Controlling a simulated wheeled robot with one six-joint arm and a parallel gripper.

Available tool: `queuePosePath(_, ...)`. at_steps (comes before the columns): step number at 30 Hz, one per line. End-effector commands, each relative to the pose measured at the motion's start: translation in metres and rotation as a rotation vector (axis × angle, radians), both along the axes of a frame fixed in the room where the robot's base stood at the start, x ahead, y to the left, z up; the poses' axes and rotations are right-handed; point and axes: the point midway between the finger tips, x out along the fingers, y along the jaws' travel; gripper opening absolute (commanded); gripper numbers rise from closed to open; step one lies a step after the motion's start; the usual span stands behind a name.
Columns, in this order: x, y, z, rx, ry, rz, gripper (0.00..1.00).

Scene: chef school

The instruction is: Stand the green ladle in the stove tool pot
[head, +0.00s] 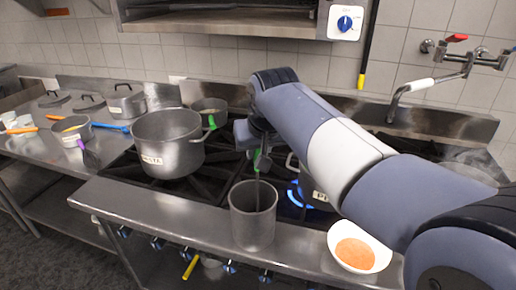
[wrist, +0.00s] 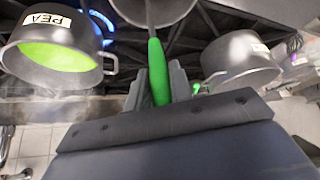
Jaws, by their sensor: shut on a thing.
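The green ladle has a green handle (wrist: 158,72) and a dark grey shaft. My gripper (head: 262,150) is shut on the handle, above and behind the tool pot; my gripper also shows in the wrist view (wrist: 160,88). The ladle (head: 257,165) hangs close to upright, with its shaft pointing down over the mouth of the tool pot. The stove tool pot (head: 253,222) is a plain grey cylinder on the front steel ledge. The pot is cut off at the top of the wrist view (wrist: 180,12). The ladle's lower end is hard to make out, and I cannot tell its depth.
A PASTA pot (head: 168,150) stands left on the stove. The PEA pot (wrist: 55,80) with green soup is partly behind my arm, near a blue flame (head: 297,195). A white bowl of orange food (head: 357,250) is right of the tool pot. A smaller pot (head: 208,108) stands behind.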

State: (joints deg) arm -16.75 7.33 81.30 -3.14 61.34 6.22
Motion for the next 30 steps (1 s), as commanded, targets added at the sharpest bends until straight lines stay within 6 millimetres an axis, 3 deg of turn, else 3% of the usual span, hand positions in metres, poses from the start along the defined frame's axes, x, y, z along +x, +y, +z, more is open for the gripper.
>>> queuePosePath(6, 0.000, 0.000, 0.000, 0.000, 0.000, 0.000, 0.00)
queuePosePath(7, 0.000, 0.000, 0.000, 0.000, 0.000, 0.000, 0.22)
queuePosePath(16, 0.000, 0.000, 0.000, 0.000, 0.000, 0.000, 0.47)
queuePosePath(25, -0.002, 0.000, 0.003, 0.000, 0.000, 0.000, 0.47)
queuePosePath(30, -0.013, -0.002, 0.025, 0.002, -0.005, 0.001, 0.47)
